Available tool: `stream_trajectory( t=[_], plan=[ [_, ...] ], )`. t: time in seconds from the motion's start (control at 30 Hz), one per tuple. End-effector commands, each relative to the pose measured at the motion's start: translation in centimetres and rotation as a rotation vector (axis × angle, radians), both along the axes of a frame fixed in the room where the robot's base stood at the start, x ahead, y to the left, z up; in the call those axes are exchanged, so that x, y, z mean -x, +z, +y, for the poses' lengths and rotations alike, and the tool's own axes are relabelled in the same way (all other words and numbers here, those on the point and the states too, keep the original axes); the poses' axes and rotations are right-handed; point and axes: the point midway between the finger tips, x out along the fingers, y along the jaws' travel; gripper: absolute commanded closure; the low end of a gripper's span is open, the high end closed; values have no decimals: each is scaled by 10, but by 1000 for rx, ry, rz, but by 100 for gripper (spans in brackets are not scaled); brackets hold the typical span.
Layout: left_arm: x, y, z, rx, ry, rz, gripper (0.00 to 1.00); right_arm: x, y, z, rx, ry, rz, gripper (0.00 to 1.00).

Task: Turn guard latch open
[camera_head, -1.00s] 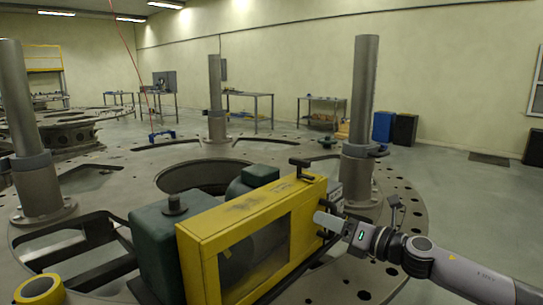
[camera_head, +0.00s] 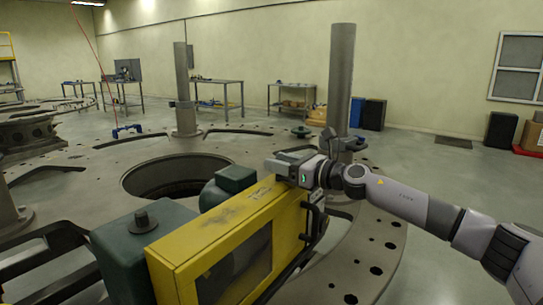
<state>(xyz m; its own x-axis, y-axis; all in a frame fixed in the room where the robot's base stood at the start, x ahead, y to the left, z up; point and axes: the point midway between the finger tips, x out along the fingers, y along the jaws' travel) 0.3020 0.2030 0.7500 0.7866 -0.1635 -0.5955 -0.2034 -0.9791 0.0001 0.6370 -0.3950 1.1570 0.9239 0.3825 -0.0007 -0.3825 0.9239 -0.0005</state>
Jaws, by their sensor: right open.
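The yellow guard (camera_head: 212,233) with its dark window stands on the round metal plate in the lower middle of the head view. My right gripper (camera_head: 277,166) is over the guard's far upper corner, pointing left, and is open. The black guard latch on that corner is hidden behind my gripper, so its angle and any contact cannot be told. A black bar handle (camera_head: 314,218) shows on the guard's right side, below my gripper. My left gripper is not in view.
A green machine housing (camera_head: 140,245) with a dark knob sits left of the guard, with a smaller green part (camera_head: 236,178) behind. A tall grey post (camera_head: 341,75) rises beyond my right arm. A large round hole (camera_head: 150,180) opens in the plate at left.

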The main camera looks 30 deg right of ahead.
Motion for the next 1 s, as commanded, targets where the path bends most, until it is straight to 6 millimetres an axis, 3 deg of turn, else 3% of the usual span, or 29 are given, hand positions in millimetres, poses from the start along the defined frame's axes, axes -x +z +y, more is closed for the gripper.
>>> stream_trajectory(
  t=[0.2, 0.57, 0.6, 0.73, 1.0],
  plan=[
    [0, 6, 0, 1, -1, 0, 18, -18, 1, 8, -2, 0, -1, 55],
    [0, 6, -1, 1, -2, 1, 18, -23, 0, 10, 0, 0, 0, 55],
    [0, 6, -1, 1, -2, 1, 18, -23, 0, 10, 0, 0, 0, 59],
    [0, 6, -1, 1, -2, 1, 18, -23, 0, 10, 0, 0, 0, 100],
    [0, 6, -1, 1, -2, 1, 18, -23, 0, 9, 0, -4, -1, 100]
  ],
)
